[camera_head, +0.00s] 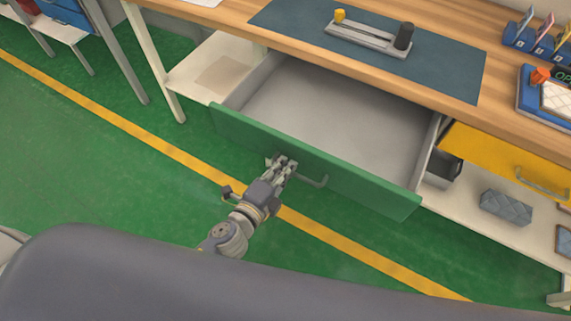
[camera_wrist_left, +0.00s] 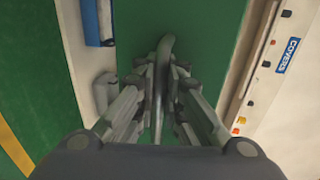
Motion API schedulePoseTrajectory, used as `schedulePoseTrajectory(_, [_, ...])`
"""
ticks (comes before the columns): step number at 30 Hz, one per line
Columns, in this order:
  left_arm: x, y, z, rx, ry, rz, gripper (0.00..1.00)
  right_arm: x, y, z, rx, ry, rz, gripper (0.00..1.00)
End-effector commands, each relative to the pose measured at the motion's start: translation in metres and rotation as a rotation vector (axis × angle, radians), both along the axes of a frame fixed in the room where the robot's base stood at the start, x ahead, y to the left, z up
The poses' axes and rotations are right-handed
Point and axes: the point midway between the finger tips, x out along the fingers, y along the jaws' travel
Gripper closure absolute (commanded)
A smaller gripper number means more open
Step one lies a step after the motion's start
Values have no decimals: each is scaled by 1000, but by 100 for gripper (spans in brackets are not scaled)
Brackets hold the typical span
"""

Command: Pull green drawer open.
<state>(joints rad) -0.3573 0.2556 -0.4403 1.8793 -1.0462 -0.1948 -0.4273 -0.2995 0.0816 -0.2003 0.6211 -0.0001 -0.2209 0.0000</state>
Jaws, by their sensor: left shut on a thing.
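The green drawer (camera_head: 350,179) stands pulled out from under the workbench, and its empty grey inside (camera_head: 330,115) shows. Its front also shows in the left wrist view (camera_wrist_left: 200,30). My left gripper (camera_head: 285,163) is shut on the drawer's grey bar handle (camera_head: 318,182), near the handle's left end in the head view. In the left wrist view the handle (camera_wrist_left: 165,48) runs between the fingers of my left gripper (camera_wrist_left: 163,75). My right gripper is in neither view.
The wooden workbench (camera_head: 210,14) carries a dark mat (camera_head: 290,22) with a grey fixture (camera_head: 365,38). A yellow drawer (camera_head: 500,158) is to the right of the green one. A lower shelf (camera_head: 480,232) holds grey blocks. Green floor with a yellow line (camera_head: 120,122) is open in front.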

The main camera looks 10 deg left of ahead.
Motion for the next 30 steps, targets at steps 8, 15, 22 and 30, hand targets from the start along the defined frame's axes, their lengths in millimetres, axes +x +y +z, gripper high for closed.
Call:
schedulePoseTrajectory(8, [1, 0, 2, -1, -4, 1, 83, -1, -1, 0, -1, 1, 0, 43])
schedulePoseTrajectory(15, [1, 0, 1, -1, -2, 0, 83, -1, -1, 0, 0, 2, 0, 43])
schedulePoseTrajectory(22, [-11, 3, 2, -2, 1, 0, 83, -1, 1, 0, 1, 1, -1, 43])
schedulePoseTrajectory(30, [-48, 16, 10, -1, 1, 2, 83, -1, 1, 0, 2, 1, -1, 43])
